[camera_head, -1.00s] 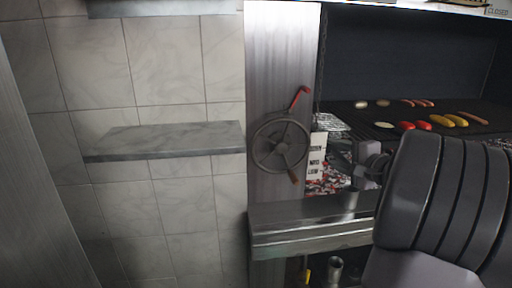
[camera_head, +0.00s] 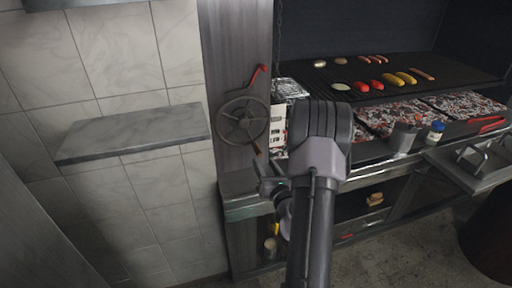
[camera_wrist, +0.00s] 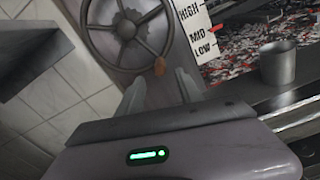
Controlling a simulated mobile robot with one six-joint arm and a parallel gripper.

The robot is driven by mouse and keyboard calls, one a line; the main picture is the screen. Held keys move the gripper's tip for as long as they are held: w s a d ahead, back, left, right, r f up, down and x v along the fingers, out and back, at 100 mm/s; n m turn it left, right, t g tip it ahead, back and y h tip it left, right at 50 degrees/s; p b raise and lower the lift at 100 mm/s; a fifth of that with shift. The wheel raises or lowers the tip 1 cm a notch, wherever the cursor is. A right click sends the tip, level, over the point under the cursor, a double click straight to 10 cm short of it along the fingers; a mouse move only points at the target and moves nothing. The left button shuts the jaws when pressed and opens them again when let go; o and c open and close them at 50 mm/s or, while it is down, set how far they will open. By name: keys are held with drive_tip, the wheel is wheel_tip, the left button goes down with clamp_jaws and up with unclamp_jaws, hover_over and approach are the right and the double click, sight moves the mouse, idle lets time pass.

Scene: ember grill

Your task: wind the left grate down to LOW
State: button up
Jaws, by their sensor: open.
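The grey spoked handwheel (camera_head: 244,120) is on the metal side panel left of the grill. It fills the top of the wrist view (camera_wrist: 128,28). Its brown handle knob (camera_wrist: 160,66) is at the lower rim. A red lever (camera_head: 257,77) stands above the wheel. The HIGH, MID, LOW scale (camera_wrist: 197,30) is right of the wheel.
A metal cup (camera_wrist: 277,62) stands on the front ledge at right. Food lies on the dark cooking surface (camera_head: 440,85), above glowing coals (camera_head: 390,115). A stone shelf (camera_head: 135,133) juts from the tiled wall at left.

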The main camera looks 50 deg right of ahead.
sight(256, 150)
drive_tip(key=b+x, duration=0.1)
drive_tip(key=x, duration=0.8)
clamp_jaws()
idle(1.1)
